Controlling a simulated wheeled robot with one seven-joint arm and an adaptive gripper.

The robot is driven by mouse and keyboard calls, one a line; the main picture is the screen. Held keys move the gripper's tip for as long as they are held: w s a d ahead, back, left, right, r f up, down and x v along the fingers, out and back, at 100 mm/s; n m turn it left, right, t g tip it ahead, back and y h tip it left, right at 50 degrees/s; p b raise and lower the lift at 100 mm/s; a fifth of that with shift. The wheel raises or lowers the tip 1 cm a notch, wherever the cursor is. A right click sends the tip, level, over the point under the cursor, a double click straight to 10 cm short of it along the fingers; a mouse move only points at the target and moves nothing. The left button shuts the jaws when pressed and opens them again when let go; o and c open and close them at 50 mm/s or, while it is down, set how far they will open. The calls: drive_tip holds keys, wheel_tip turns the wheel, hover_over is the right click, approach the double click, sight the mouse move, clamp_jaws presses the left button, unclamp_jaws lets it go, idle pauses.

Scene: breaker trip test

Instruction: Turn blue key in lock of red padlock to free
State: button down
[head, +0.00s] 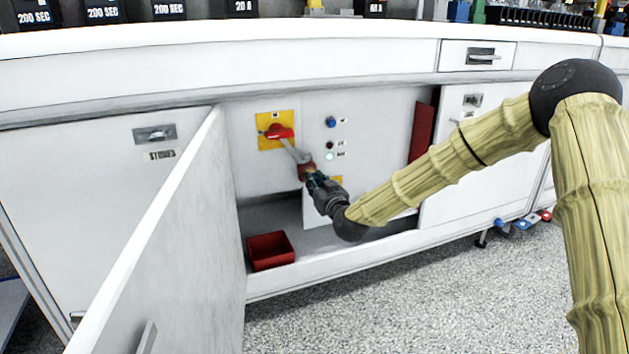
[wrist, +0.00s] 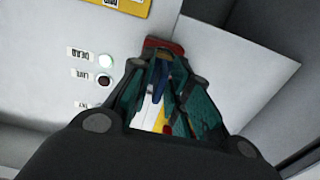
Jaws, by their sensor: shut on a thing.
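The red padlock (head: 306,172) hangs by its grey shackle (head: 297,153) from the red rotary handle (head: 278,132) on a yellow plate inside the open cabinet. In the wrist view its red body (wrist: 164,45) lies just beyond my fingertips. My gripper (head: 314,180) is at the padlock's lower end. In the wrist view, the gripper (wrist: 164,62) has its teal fingers closed around a blue piece, the blue key (wrist: 158,84). The fingers hide most of the key. I cannot tell how far it sits in the lock or its turn angle.
The open white door (head: 165,235) stands at the left. A red bin (head: 270,250) sits on the cabinet floor. A blue button (head: 331,122) and two lamps are right of the handle; the lamp labelled DEAD (wrist: 106,61) is lit, LIVE (wrist: 104,80) is dark.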

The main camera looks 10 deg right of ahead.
drive_tip(key=shift+m+p, duration=0.3)
drive_tip(key=shift+m, duration=0.7)
drive_tip(key=shift+m, duration=0.8)
drive_tip(key=shift+m+p, duration=0.3)
drive_tip(key=shift+m, duration=0.9)
